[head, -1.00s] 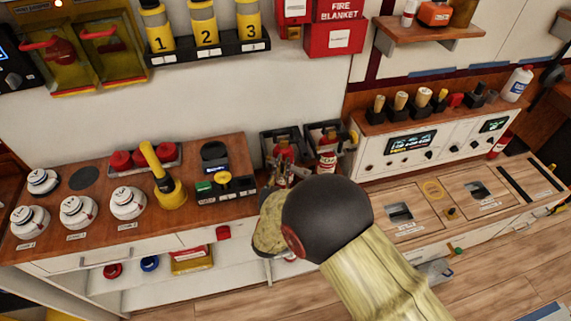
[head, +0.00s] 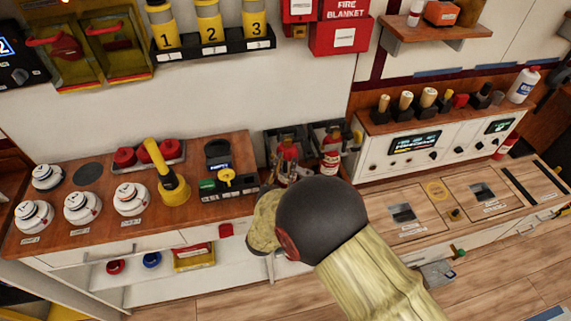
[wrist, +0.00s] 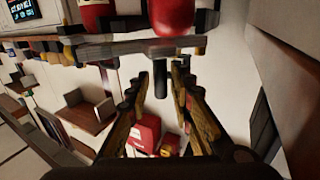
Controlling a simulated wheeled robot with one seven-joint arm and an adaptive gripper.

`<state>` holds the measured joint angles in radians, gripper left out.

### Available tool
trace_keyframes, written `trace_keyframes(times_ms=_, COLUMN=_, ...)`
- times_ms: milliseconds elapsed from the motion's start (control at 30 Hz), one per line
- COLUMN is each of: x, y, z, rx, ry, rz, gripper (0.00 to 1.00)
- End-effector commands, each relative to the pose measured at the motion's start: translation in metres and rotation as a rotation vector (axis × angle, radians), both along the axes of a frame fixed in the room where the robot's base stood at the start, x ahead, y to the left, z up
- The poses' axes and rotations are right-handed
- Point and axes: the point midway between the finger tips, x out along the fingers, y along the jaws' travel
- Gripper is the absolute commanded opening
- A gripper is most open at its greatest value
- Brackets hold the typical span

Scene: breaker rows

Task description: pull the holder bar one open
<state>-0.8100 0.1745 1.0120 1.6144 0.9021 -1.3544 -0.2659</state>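Two red extinguishers, a left one (head: 288,150) and a right one (head: 331,156), stand in dark holders on the counter in the head view. Extinguishers also show at the top of the wrist view, one at the centre (wrist: 172,14). A dark rail (wrist: 125,44) crosses below them there, and a short dark post (wrist: 160,82) hangs between my fingertips. I cannot tell which part is holder bar one; no label is readable. My gripper (wrist: 166,72) is open, with a gap around the post. In the head view my arm mostly hides the gripper, just before the left holder.
Yellow-necked torch (head: 170,180) and white detectors (head: 131,198) stand on the wooden counter at left. A white control panel (head: 420,140) stands right of the holders. A red fire blanket box (head: 338,36) hangs above. Floor (head: 260,300) in front is clear.

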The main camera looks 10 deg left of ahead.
Motion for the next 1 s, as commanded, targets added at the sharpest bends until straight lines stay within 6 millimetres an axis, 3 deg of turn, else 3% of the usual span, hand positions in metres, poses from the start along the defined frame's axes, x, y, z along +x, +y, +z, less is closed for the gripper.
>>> trace_keyframes(times_ms=467, x=-0.008, y=0.002, z=0.0, rx=0.0, ry=0.001, rz=0.003, gripper=0.28)
trace_keyframes(times_ms=1000, x=-0.104, y=0.008, z=0.0, rx=0.0, ry=0.0, rz=0.004, gripper=0.28)
